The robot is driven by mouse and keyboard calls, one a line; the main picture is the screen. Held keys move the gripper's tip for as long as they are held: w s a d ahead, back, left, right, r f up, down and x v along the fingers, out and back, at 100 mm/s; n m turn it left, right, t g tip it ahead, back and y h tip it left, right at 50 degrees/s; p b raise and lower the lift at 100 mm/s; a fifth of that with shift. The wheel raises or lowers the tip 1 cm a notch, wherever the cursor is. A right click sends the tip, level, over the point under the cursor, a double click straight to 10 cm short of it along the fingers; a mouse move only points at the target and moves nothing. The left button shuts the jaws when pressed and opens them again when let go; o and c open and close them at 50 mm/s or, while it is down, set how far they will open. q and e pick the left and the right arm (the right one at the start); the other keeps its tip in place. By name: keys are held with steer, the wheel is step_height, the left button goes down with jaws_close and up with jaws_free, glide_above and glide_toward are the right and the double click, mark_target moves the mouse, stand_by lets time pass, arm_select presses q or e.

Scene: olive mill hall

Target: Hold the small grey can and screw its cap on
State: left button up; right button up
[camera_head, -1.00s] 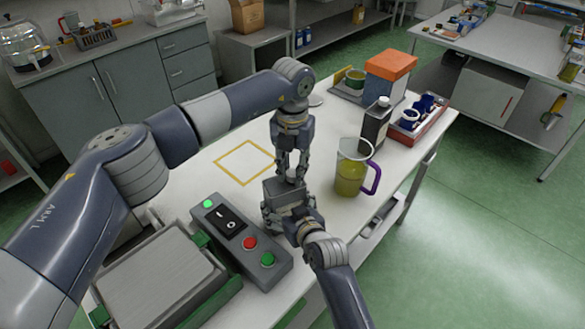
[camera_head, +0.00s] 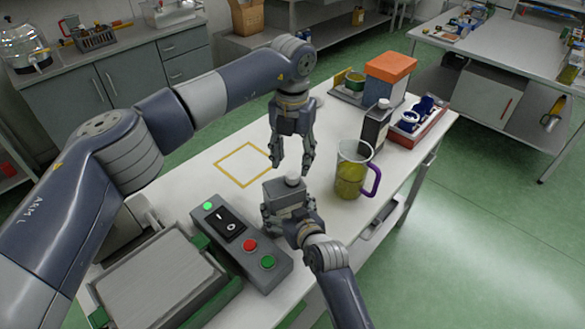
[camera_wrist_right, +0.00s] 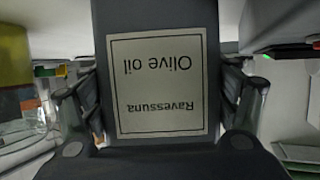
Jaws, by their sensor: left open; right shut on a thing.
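The small grey can (camera_head: 284,191) is upright near the middle of the white table, with a small pale cap (camera_head: 293,180) on its top. I cannot tell how tightly the cap sits. My right gripper (camera_head: 289,212) is shut on the can from the near side. In the right wrist view the can's label (camera_wrist_right: 160,85) reads "Olive oil Ravessuna" upside down, between the fingers of the same gripper. My left gripper (camera_head: 291,168) points down just above the cap, its fingers spread and empty.
A jug (camera_head: 350,178) of yellow-green liquid with a purple handle stands close at right. Behind it are a dark bottle (camera_head: 375,128), an orange-topped box (camera_head: 390,68) and a red tray (camera_head: 433,127). A switch box (camera_head: 262,240) stands at front left. The yellow square outline (camera_head: 228,178) is empty.

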steer(key=shift+s+f, duration=0.1)
steer(key=shift+f, duration=0.05)
arm_select(q)
step_height(320, 180, up, 8)
steer(key=shift+f, duration=0.25)
arm_select(e)
steer(key=o, duration=2.1)
steer(key=shift+c, duration=0.2)
steer(key=v, duration=1.2)
steer(key=shift+d, duration=0.1)
